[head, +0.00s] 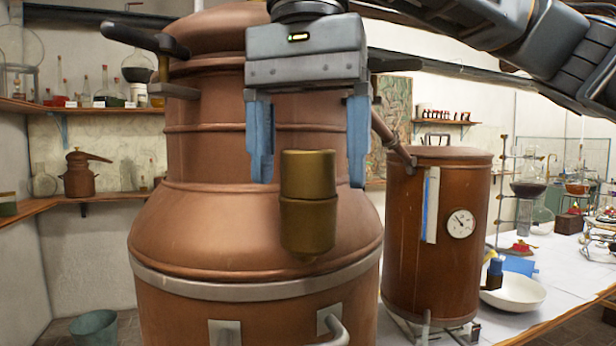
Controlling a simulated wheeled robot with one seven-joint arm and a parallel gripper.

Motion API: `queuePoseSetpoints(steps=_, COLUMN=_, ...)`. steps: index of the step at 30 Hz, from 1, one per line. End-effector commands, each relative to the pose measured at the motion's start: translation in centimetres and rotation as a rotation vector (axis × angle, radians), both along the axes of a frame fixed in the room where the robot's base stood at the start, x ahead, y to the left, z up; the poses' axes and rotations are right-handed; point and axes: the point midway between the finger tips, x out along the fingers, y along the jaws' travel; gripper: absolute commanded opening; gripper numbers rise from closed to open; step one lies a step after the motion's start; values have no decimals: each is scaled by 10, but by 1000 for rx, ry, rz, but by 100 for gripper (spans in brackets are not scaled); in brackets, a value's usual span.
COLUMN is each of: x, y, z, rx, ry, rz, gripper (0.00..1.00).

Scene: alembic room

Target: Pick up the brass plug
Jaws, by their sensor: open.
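The brass plug (308,177) is a short, dull golden cylinder in front of the large copper still (190,235) in the head view. A seam crosses its middle, and a darker, rounded lower part shows below it. I cannot tell whether that part is the plug's own body or a reflection. My gripper (310,184) hangs from above with its two blue fingers pointing down, open and empty. The plug's top appears between the fingertips, with a gap on each side. I cannot tell if they are at the same depth. What supports the plug is unclear.
A copper drum (435,265) with a dial stands to the right, joined to the still by a pipe. A white bowl (514,292) and glassware stand on the white table (515,322). Shelves line the left wall. A bucket (94,329) is on the floor.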

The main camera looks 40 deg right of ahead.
Motion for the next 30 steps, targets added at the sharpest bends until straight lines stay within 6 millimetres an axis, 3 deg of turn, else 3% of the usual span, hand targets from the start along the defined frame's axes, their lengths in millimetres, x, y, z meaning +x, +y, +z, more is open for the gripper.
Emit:
queuePoseSetpoints(steps=5, x=0, y=0, z=0, rx=0, ry=0, rz=0, gripper=80)
queuePoseSetpoints(steps=25, x=0, y=0, z=0, rx=0, ry=0, rz=0, gripper=16)
queuePoseSetpoints(steps=30, x=0, y=0, z=0, rx=0, ry=0, rz=0, gripper=16)
